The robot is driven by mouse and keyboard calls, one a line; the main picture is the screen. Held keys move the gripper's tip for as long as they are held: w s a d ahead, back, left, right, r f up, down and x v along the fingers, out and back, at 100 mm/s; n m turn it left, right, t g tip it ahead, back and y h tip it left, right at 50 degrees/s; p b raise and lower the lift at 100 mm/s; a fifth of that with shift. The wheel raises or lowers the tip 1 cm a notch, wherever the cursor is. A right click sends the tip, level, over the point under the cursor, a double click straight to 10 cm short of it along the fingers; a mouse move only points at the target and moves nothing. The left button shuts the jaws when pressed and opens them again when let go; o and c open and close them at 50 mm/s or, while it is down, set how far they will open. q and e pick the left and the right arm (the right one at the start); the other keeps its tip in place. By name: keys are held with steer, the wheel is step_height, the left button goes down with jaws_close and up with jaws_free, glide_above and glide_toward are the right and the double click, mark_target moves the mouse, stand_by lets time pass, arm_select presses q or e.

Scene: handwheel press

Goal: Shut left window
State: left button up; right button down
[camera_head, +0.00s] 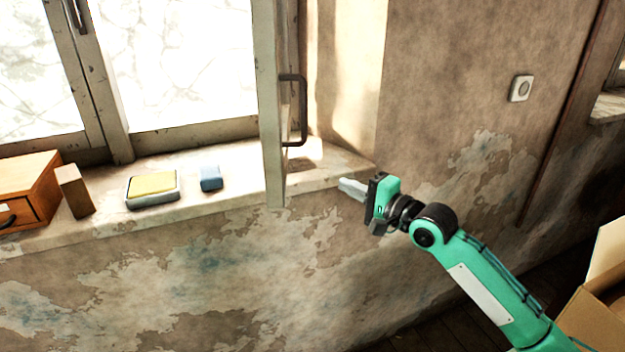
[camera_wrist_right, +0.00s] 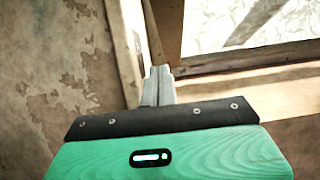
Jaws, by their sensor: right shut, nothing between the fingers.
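The window (camera_head: 100,140) at the left of the head view has a weathered wooden frame. One sash (camera_head: 272,120) stands open into the room, seen nearly edge-on, its lower end reaching past the front of the sill. A dark bar handle (camera_head: 302,110) is on the sash's right side. My right gripper (camera_head: 345,187) is shut and empty, right of the sash's lower end and apart from it, by the sill's right end. Its closed fingers (camera_wrist_right: 158,85) also show in the right wrist view. My left gripper is not in view.
On the sill (camera_head: 235,195) are a wooden drawer box (camera_head: 28,185), a brown block (camera_head: 75,190), a yellow sponge in a dish (camera_head: 152,186) and a blue block (camera_head: 210,178). A wall switch (camera_head: 521,88) is at right. An open cardboard box (camera_head: 595,315) stands lower right.

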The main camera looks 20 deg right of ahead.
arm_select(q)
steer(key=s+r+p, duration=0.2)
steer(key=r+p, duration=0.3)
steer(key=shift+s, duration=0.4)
arm_select(e)
steer(key=s+a+x, duration=0.1)
steer(key=a+x, duration=0.1)
steer(key=x, duration=1)
steer(key=shift+a, duration=0.4)
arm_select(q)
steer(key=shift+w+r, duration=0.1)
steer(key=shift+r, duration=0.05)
